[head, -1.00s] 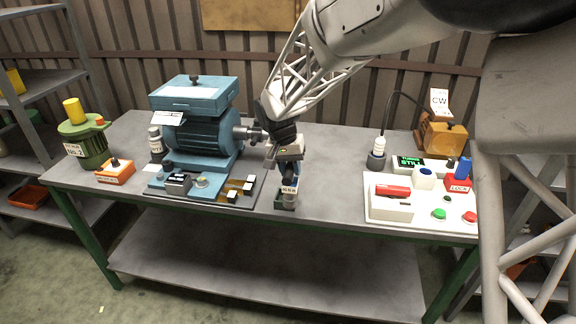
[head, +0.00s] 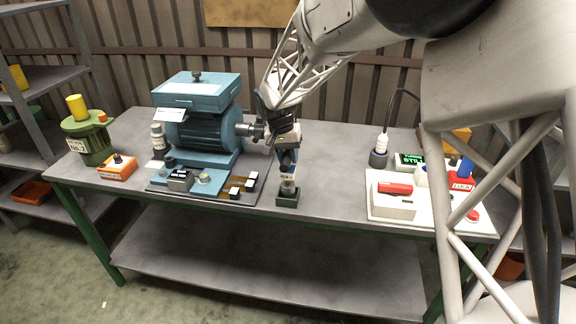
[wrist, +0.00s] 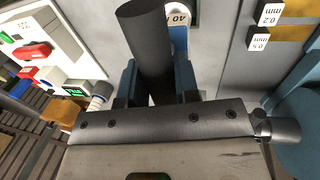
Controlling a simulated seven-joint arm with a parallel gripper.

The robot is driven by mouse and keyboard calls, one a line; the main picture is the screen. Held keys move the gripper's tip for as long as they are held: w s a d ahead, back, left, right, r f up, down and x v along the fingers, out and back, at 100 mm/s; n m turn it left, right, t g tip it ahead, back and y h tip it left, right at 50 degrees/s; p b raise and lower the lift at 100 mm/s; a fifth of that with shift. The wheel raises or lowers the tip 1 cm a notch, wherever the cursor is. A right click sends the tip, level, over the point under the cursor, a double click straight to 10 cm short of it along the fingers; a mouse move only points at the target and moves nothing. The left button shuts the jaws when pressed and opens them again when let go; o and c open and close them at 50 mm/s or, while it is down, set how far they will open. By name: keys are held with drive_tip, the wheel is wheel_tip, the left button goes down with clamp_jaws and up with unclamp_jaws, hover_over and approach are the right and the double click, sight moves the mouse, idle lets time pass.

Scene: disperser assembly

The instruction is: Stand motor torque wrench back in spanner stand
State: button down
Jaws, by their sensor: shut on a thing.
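My gripper (head: 287,158) is shut on the motor torque wrench, and its blue fingers point down near the front of the bench. In the wrist view the wrench's dark round handle (wrist: 148,40) stands between the fingers (wrist: 155,75). A pale label (wrist: 177,18) reading "40" shows beyond it. In the head view the wrench's labelled lower part (head: 287,179) hangs upright below the fingers. The spanner stand (head: 287,200), a small dark green block, is directly under it at the bench's front edge. I cannot tell whether the wrench's lower end is inside the stand or just above it.
The blue motor (head: 200,130) on its base plate is close on the left, its shaft near my gripper. A white control panel (head: 405,215) with a red switch is on the right. The bench (head: 330,160) is bare between stand and panel.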

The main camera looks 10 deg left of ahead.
drive_tip(key=shift+f, duration=1.75)
drive_tip(key=c, duration=0.8)
unclamp_jaws()
drive_tip(key=shift+c, duration=0.2)
wheel_tip(320, 180, up, 12)
drive_tip(key=a, duration=0.2)
drive_tip(key=shift+a, duration=0.15)
